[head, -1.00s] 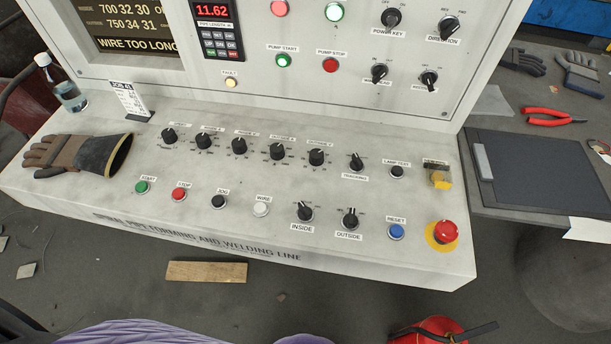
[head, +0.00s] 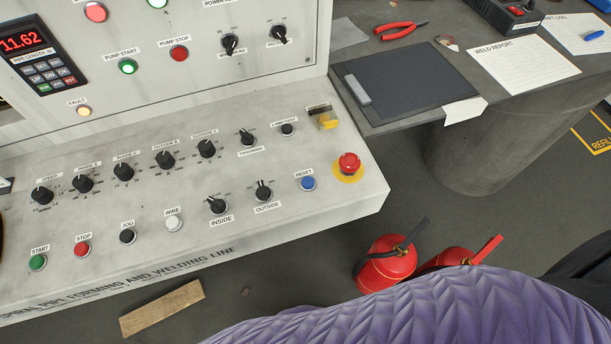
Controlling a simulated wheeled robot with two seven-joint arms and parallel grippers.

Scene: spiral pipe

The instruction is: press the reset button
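The blue reset button (head: 308,183) sits near the right end of the console's lower row, under a label reading RESET. The red mushroom emergency stop (head: 349,164) on its yellow disc is just to its right. The OUTSIDE knob (head: 264,191) is to its left. The console (head: 320,222) is a pale, worn, sloping panel. Neither of my grippers shows in the head view. Nothing covers the button.
Two red fire extinguishers (head: 386,263) stand on the floor right of the console. A purple ridged surface (head: 420,315) fills the bottom right. A side table holds a dark clipboard (head: 405,80), red pliers (head: 401,30) and a weld report (head: 522,62). A wooden plank (head: 162,308) lies on the floor.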

